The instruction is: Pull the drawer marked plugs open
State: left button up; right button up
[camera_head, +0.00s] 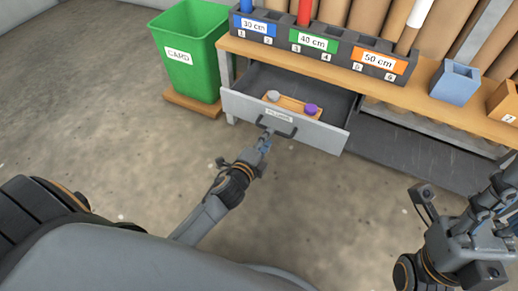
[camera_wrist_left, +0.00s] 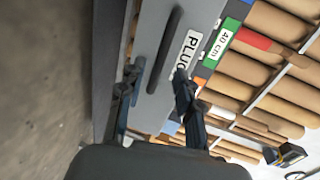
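The grey drawer (camera_head: 285,124) under the bench stands pulled out, with its label reading PLUGS in the wrist view (camera_wrist_left: 190,48). Its dark bar handle (camera_head: 277,127) is on the front; it also shows in the left wrist view (camera_wrist_left: 166,45). Inside the drawer, a wooden tray (camera_head: 291,105) holds a grey plug (camera_head: 273,96) and a purple plug (camera_head: 310,109). My left gripper (camera_head: 265,141) is at the handle; in the wrist view (camera_wrist_left: 157,88) its fingers are spread, one on each side of the handle, with gaps. My right gripper (camera_head: 496,192) is at the right edge, away from the drawer; its opening is unclear.
A green bin (camera_head: 192,60) marked CARD stands on a wooden base left of the drawer. Racks marked 30 cm, 40 cm and 50 cm (camera_head: 378,60) and a blue holder (camera_head: 455,83) stand on the bench (camera_head: 350,78). The floor before the drawer is clear.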

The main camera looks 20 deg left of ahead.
pick_arm(q)
jog(key=v, duration=0.6)
jog(key=shift+r, duration=0.15)
